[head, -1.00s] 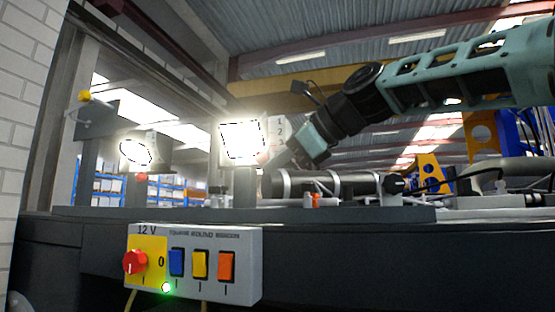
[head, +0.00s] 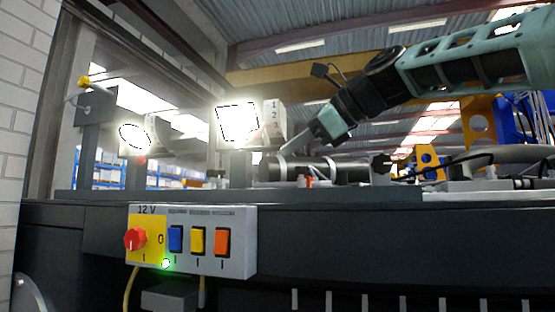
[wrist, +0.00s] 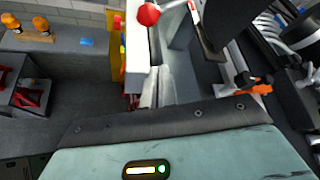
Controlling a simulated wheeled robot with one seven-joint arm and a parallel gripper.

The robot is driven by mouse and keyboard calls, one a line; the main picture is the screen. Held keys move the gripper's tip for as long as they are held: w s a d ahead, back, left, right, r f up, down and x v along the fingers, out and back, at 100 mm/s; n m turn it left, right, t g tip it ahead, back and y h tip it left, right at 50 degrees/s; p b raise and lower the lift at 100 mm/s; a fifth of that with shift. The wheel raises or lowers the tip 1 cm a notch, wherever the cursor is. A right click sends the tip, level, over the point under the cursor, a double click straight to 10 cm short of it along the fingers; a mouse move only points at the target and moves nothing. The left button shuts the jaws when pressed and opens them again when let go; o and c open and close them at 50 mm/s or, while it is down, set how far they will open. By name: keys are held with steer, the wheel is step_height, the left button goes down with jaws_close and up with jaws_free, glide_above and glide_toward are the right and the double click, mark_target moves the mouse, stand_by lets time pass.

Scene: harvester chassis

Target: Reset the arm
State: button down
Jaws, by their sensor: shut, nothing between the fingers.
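My gripper (head: 286,151) is at the upper middle of the head view, at the end of my teal and black arm. The arm reaches in from the upper right and slopes down to the left. The gripper is beside the square lit lamp, over the dark cylinders on the bench. In the wrist view its pale grey fingers (wrist: 158,88) lie side by side, shut and empty. Whether the fingertips touch anything is hard to tell.
A switch box (head: 190,241) with a red knob (head: 135,239) and coloured switches is on the bench front. A round lamp (head: 134,136) and a square lamp (head: 238,122) glow. The wrist view shows a red ball knob (wrist: 148,14) and an orange-handled clamp (wrist: 258,87) near the gripper.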

steer(key=v, duration=0.5)
steer(key=s+a+f+n+g+h+b, duration=0.15)
steer(key=f+n, duration=0.25)
steer(key=f, duration=0.7)
steer(key=s+a+f+n+g+h+b, duration=0.1)
steer(key=s+a+f+n+b, duration=0.15)
steer(key=f, duration=0.75)
steer(key=s+a+f+n+g+h+b, duration=0.1)
steer(key=s+f+n+g+h, duration=0.2)
steer(key=f, duration=0.8)
steer(key=s+d+f+n+h+b, duration=0.1)
steer(key=s+d+f+n, duration=0.2)
steer(key=s+f+n, duration=0.2)
steer(key=s+d+f+n+g+h+b, duration=0.1)
steer(key=s+f+n, duration=0.5)
steer(key=f, duration=0.7)
steer(key=s+d+f+n+g+h+b, duration=0.1)
steer(key=s+d+f+n+h, duration=0.1)
steer(key=s+d+f+n, duration=0.3)
steer(key=s+f+n, duration=0.1)
steer(key=s+f, duration=0.3)
steer(key=shift+s+d, duration=0.3)
steer(key=shift+d, duration=0.05)
